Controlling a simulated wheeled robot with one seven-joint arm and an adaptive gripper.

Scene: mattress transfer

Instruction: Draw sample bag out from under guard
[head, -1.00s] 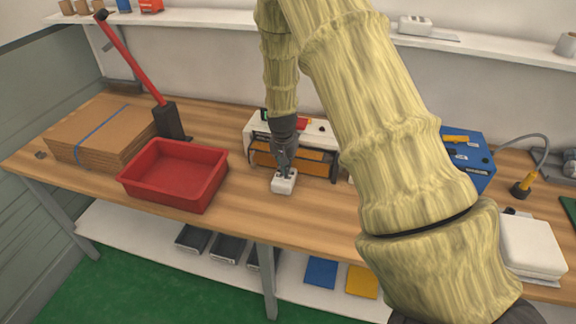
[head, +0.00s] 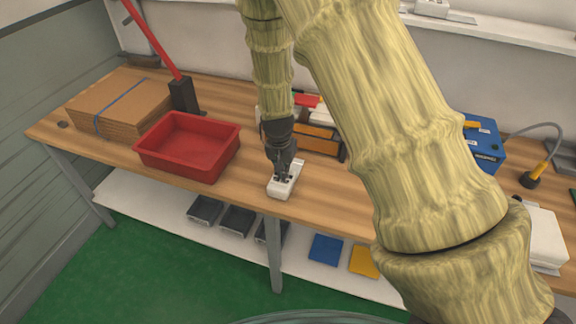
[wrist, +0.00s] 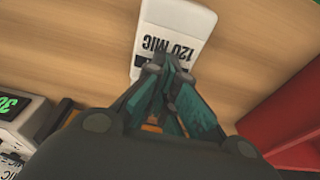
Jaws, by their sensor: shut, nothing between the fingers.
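The sample bag (head: 283,190) is a white flat pack lying on the wooden bench, near the front edge. In the wrist view the bag (wrist: 180,28) shows dark "120 MIC" print. My gripper (head: 283,177) is over the bag, pointing down. In the wrist view my gripper (wrist: 168,65) has its fingertips together at the near end of the bag, and I see nothing held between them. The guard (head: 318,136), with orange bars on a white-topped machine, stands behind. The bag's front part is in the open; its end by the fingers is partly hidden.
A red tray (head: 190,172) stands left of the bag, with stacked cardboard (head: 115,100) beyond it. A red-handled lever (head: 183,94) stands behind the tray. A blue box (head: 488,150) is at the right. Bare bench lies between bag and tray.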

